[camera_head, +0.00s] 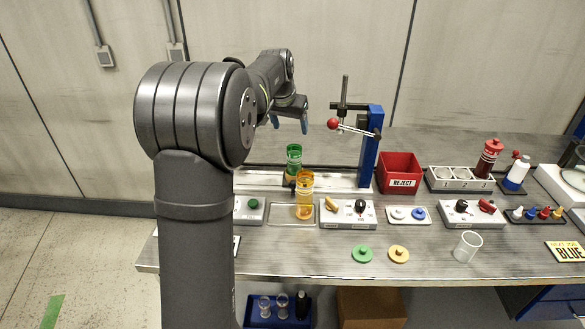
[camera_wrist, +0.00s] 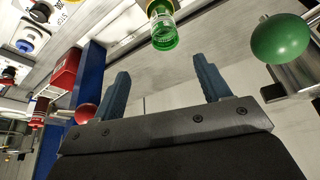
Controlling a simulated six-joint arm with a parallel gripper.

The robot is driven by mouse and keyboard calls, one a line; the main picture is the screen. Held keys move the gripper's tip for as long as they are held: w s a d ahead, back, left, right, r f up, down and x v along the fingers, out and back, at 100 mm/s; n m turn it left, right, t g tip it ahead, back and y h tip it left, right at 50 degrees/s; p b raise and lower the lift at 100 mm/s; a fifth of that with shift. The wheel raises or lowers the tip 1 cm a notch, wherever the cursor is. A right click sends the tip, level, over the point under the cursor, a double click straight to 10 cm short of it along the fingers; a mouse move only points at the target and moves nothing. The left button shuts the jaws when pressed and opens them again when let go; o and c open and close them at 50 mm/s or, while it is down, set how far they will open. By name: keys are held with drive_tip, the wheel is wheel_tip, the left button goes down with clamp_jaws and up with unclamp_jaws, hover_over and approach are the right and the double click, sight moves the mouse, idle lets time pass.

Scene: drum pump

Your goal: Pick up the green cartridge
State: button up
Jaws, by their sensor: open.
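The green cartridge (camera_head: 294,158) is a clear green cylinder standing upright near the back of the bench, left of the blue press. It also shows in the wrist view (camera_wrist: 164,32), at the top between and beyond the fingertips. My gripper (camera_head: 290,122) hangs above and behind it in the head view, with its blue fingers apart. In the wrist view the gripper (camera_wrist: 163,78) is open, with nothing between the fingers, and a gap separates it from the cartridge. The cartridge's lower end is partly hidden by the orange cartridge (camera_head: 304,197) in front.
The blue press (camera_head: 371,145) with a red-knobbed lever (camera_head: 333,124) stands close on the right. A green ball knob (camera_wrist: 280,38) is near the right finger in the wrist view. A red reject bin (camera_head: 399,175) and switch boxes (camera_head: 347,214) are further right and in front.

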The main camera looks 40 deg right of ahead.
sight(295, 156)
drive_tip(key=shift+w+x, duration=0.2)
drive_tip(key=shift+x, duration=4.1)
drive_tip(key=shift+w+x, duration=0.2)
drive_tip(key=shift+x, duration=4.1)
drive_tip(key=shift+a, duration=0.15)
drive_tip(key=c, duration=1.1)
